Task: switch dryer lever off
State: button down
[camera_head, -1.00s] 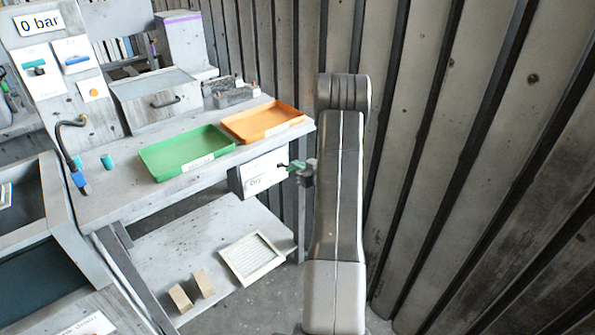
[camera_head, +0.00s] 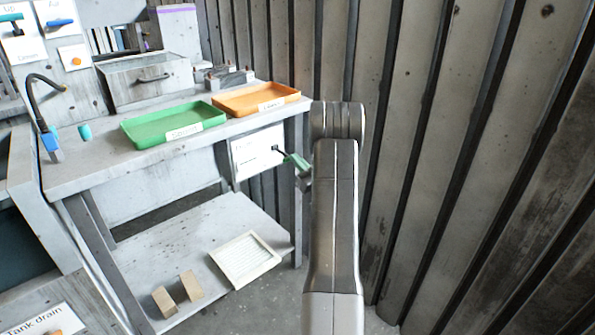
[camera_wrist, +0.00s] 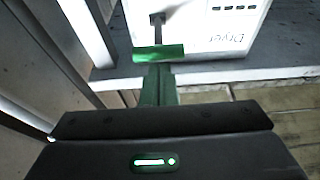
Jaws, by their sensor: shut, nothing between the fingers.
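The dryer box (camera_head: 256,152) is a white-fronted panel under the right end of the bench. Its lever has a dark stem (camera_wrist: 157,30) and a green crossbar handle (camera_wrist: 158,53). In the wrist view the "Dryer" label is upside down, and the stem runs from the pivot toward my gripper. My gripper (camera_wrist: 159,70) is shut and empty, its greenish fingers pointing at the handle's middle. The tips are at or very near the handle; I cannot tell if they touch. In the head view the lever's green handle (camera_head: 292,159) and my gripper (camera_head: 305,178) overlap, partly hidden by my arm.
A green tray (camera_head: 160,133) and an orange tray (camera_head: 240,104) sit on the bench above the box. A lower shelf (camera_head: 215,222) holds a white framed filter (camera_head: 243,260) and two wooden blocks (camera_head: 178,293). A corrugated wall (camera_head: 440,150) stands close behind and right.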

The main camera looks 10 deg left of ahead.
jog(key=f+b, duration=0.1)
jog(key=b, duration=0.1)
jog(key=f+b, duration=0.2)
jog(key=b, duration=0.1)
jog(key=a+f+b, duration=0.1)
jog(key=f+b, duration=0.1)
jog(key=b, duration=0.1)
jog(key=shift+w+f, duration=0.2)
jog(key=shift+w, duration=0.15)
jog(key=shift+b, duration=0.35)
